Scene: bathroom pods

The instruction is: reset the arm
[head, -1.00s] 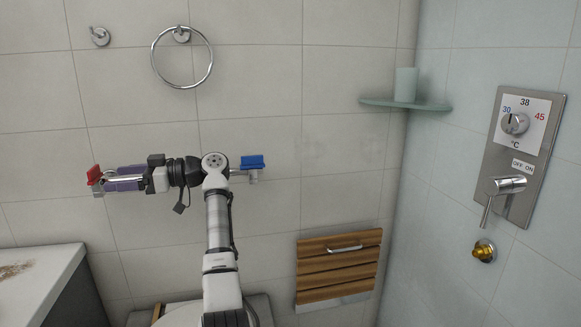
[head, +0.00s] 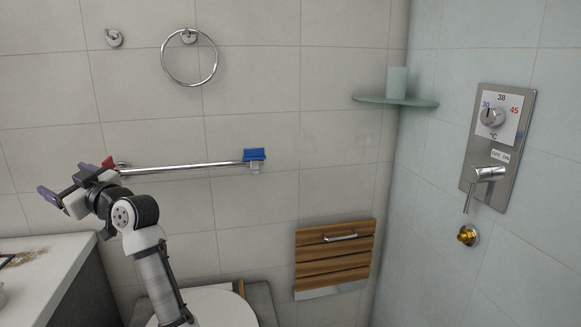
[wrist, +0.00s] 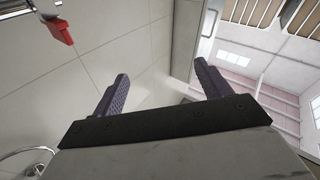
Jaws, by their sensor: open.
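My gripper (head: 62,186) is at the left in the head view, above the left counter and in front of the tiled wall. Its two purple fingers are spread apart with nothing between them. In the wrist view my gripper (wrist: 160,90) is also open and empty, with wall tiles and a bright ceiling beyond it. My arm bends at the elbow near the left and reaches toward the left.
A metal wall bar (head: 190,167) has a blue clip (head: 254,155) at its right end and a red clip (head: 107,163) at its left, near my gripper. A counter (head: 70,255) lies below left. A toilet (head: 215,308) and wooden folding seat (head: 335,255) stand lower.

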